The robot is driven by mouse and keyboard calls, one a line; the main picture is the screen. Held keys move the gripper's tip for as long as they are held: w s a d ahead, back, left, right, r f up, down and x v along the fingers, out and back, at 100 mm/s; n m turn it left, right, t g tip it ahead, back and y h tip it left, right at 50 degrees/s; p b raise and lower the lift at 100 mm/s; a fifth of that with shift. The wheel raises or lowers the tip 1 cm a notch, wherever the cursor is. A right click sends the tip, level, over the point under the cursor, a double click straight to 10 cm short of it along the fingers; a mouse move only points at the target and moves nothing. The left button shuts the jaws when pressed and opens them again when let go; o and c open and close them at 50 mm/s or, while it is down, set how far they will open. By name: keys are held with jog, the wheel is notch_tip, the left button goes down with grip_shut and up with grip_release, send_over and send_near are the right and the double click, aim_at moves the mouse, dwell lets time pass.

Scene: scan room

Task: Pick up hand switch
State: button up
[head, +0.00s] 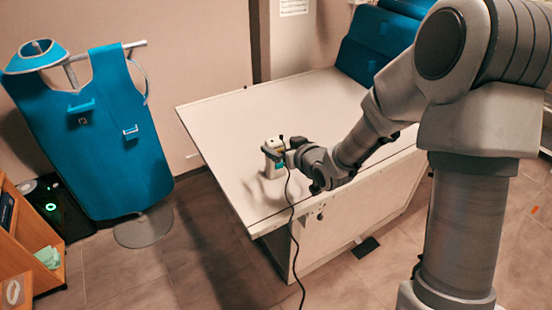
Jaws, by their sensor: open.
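A small white device with a teal patch (272,169), which looks like the hand switch, stands on the white table (235,115) near its front left edge. My gripper (272,150) reaches in from the right and is at the device's upper part. Its jaws are open, and part of the device is hidden behind them. I cannot tell whether the fingers touch it. A thin black cord (292,225) hangs from beside the gripper over the table's front edge to the floor; its upper end is not clear.
The rest of the tabletop is mostly bare, with blue cushions (375,45) at its back right. A blue apron (110,150) hangs on a stand at the left. A wooden shelf (40,235) and a black box (62,212) stand at the lower left. Tiled floor lies between.

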jog(key=shift+x, duration=1.25)
grip_shut()
jog(key=shift+r, duration=0.1)
